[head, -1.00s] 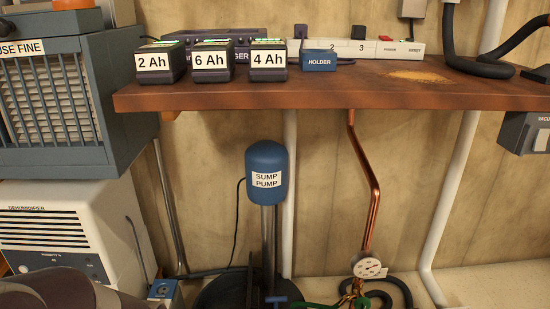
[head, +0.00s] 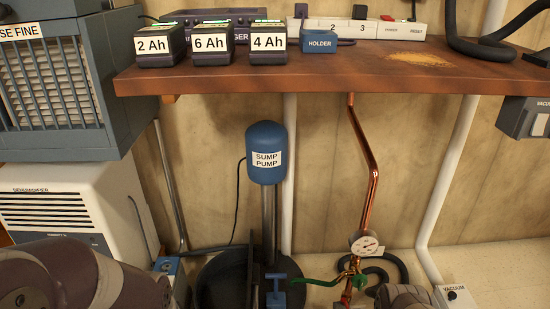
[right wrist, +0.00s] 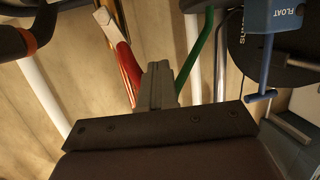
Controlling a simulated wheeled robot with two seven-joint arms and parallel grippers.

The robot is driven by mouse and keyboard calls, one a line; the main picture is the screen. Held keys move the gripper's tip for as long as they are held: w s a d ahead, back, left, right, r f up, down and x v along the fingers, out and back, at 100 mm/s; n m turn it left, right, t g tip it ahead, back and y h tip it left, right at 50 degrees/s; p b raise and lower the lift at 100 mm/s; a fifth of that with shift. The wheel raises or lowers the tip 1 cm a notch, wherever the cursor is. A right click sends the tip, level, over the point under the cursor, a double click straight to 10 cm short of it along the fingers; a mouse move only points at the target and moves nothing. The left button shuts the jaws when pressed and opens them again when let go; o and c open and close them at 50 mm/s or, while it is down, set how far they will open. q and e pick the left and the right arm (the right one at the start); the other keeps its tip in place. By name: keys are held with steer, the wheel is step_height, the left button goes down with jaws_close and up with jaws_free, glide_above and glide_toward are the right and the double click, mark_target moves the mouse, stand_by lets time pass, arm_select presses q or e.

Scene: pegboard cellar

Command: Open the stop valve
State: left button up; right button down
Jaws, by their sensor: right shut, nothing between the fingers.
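A copper pipe (head: 372,190) comes down from the shelf to a round gauge (head: 366,243) and brass valve fittings (head: 352,267). A green handle or lever (head: 322,282) reaches left from the fittings, and a red part (head: 346,299) sits below them. In the right wrist view a red lever (right wrist: 113,42) and the green bar (right wrist: 197,52) flank my right gripper (right wrist: 157,72). Its fingers are shut, empty, and appear between the two without clear contact. I cannot tell which handle is the stop valve's. My left gripper is out of view; only my left arm shows.
A blue sump pump (head: 266,150) stands in a dark pit left of the valve, with a blue float part (right wrist: 275,22) beside it. A wooden shelf (head: 300,75) overhangs. A dark hose (head: 385,265) and a vacuum box (head: 455,297) lie to the right.

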steer(key=shift+d, duration=0.1)
steer(key=shift+d+r+p, duration=0.4)
steer(key=shift+d, duration=0.55)
steer(key=shift+d+r, duration=0.1)
steer(key=shift+d, duration=0.2)
steer(key=shift+s+r+p, duration=0.1)
steer(key=shift+s+p, duration=0.25)
steer(key=shift+s, duration=0.1)
steer(key=p, duration=0.2)
glide_toward(347, 306)
steer(key=shift+w+a+f, duration=0.1)
steer(key=shift+a+f, duration=0.2)
steer(key=shift+f, duration=0.2)
steer(key=shift+w+a+f, duration=0.1)
steer(key=shift+a+f, duration=0.2)
steer(key=shift+f, duration=0.2)
